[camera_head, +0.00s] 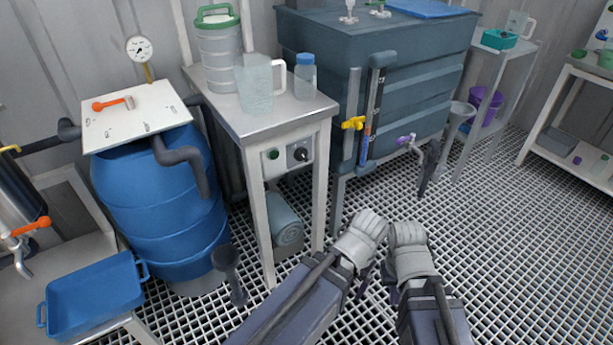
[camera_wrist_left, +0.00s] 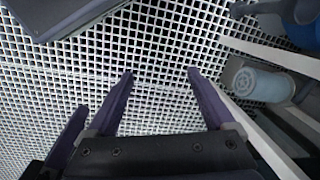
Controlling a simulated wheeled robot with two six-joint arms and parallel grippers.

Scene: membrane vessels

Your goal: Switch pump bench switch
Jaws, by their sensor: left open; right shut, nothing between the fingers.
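The pump bench (camera_head: 331,104) is a white frame with a metal top, left of centre in the head view. Its front panel carries a dark knob-like switch (camera_head: 301,154) and a small green round part (camera_head: 273,155). The switch's setting is too small to read. A blue-grey pump (camera_head: 286,222) sits under the top and also shows in the left wrist view (camera_wrist_left: 258,83). My left gripper (camera_wrist_left: 160,73) is open and empty over the floor grating, below and right of the panel. My right gripper (camera_head: 389,286) is shut and empty beside it, mostly hidden by its wrist.
A jug (camera_head: 255,84), a blue-capped bottle (camera_head: 305,74) and a green-lidded container (camera_head: 218,45) stand on the bench. A blue barrel (camera_head: 155,205) is left, a large tank (camera_head: 420,70) right. Open grating (camera_head: 500,240) lies to the right.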

